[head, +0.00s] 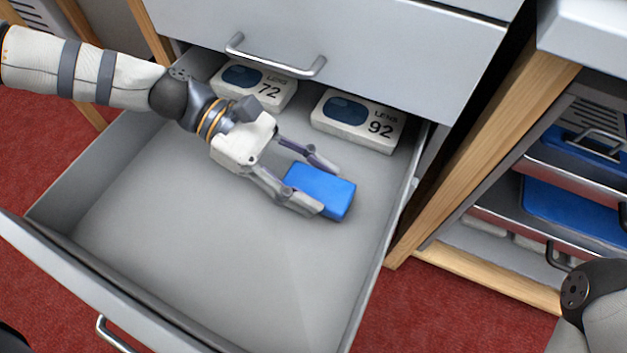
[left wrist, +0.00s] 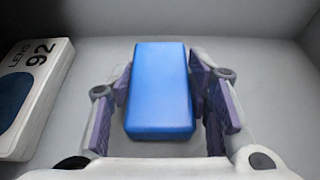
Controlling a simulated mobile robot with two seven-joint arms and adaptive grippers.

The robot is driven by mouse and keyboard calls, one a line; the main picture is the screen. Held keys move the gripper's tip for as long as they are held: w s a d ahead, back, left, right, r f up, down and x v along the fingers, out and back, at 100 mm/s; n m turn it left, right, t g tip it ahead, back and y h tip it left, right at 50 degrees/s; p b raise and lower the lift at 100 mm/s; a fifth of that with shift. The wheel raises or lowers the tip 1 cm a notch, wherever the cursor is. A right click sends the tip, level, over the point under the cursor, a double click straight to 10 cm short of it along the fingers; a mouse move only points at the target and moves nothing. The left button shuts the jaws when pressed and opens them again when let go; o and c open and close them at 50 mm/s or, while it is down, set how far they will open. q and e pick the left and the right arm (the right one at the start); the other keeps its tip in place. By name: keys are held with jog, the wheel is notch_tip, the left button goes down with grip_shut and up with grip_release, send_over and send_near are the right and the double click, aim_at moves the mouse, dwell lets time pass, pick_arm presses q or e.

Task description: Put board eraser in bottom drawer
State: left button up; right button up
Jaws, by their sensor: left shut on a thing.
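The board eraser (head: 322,187) is a blue block inside the open bottom drawer (head: 190,250), toward its right side. My left gripper (head: 322,184) reaches into the drawer from the left and is shut on the eraser. In the left wrist view the eraser (left wrist: 160,92) sits between the two finger pads (left wrist: 165,100). I cannot tell whether the eraser touches the drawer floor. Of my right arm only a dark and white part shows at the lower right of the head view; its gripper is not seen.
Two lens boxes, marked 72 (head: 255,85) and 92 (head: 358,120), lie at the back of the drawer. A closed drawer (head: 380,50) with a handle is above. A shelf unit with blue-lined trays (head: 570,210) stands at right. The drawer's front and left floor are clear.

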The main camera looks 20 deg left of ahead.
pick_arm(q)
jog(key=shift+f, duration=0.15)
jog(key=o, duration=1.2)
jog(key=shift+f, duration=0.1)
jog(key=shift+c, duration=0.2)
jog(key=shift+r, duration=0.2)
jog(key=p+v, duration=0.3)
jog(key=v, duration=0.8)
jog(key=shift+w+a+p, duration=0.1)
jog(key=shift+p, duration=0.25)
jog(key=shift+a, duration=0.4)
